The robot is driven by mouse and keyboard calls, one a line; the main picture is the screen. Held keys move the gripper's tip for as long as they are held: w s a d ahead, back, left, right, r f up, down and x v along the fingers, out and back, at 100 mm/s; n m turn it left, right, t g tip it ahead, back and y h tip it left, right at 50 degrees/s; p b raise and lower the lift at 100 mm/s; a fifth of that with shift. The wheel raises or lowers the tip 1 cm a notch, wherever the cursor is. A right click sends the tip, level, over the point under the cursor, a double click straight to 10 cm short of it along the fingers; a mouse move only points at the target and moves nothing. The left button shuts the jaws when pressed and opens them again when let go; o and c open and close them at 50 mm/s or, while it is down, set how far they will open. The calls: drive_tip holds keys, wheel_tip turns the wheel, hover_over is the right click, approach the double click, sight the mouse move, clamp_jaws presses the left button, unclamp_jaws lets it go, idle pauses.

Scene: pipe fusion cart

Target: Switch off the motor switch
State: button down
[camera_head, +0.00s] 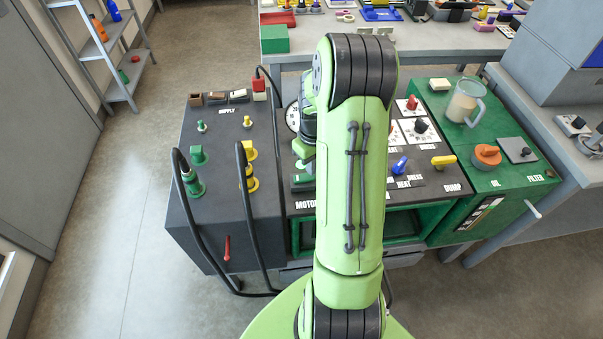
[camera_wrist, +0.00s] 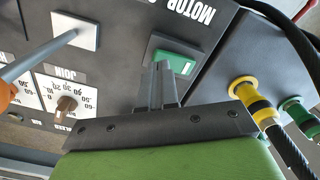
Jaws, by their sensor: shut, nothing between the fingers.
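The motor switch (camera_wrist: 181,60) is a green rocker with a white mark, set in a dark panel under the upside-down MOTOR label (camera_wrist: 192,10) in the wrist view. In the head view the switch (camera_head: 301,183) shows only in part, beside my arm and above the MOTOR label (camera_head: 306,204). My gripper (camera_wrist: 161,68) is shut and empty. Its fingertips overlap the near left part of the switch in the wrist view. I cannot tell whether they touch it. In the head view my arm hides the fingertips.
Left of the switch is the supply box (camera_head: 222,118) with black cables looping from green and yellow connectors.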

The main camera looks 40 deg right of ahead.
drive_tip(key=shift+s+d, duration=0.1)
drive_tip(key=shift+f, duration=0.1)
drive_tip(key=shift+w+a+f, duration=0.2)
drive_tip(key=shift+w+a, duration=0.05)
drive_tip(key=shift+w, duration=0.1)
drive_tip(key=shift+f+b, duration=0.85)
idle(0.4)
drive_tip(key=shift+s+r, duration=0.1)
wheel_tip(320, 180, up, 7)
drive_tip(key=p, duration=0.5)
drive_tip(key=shift+p, duration=0.4)
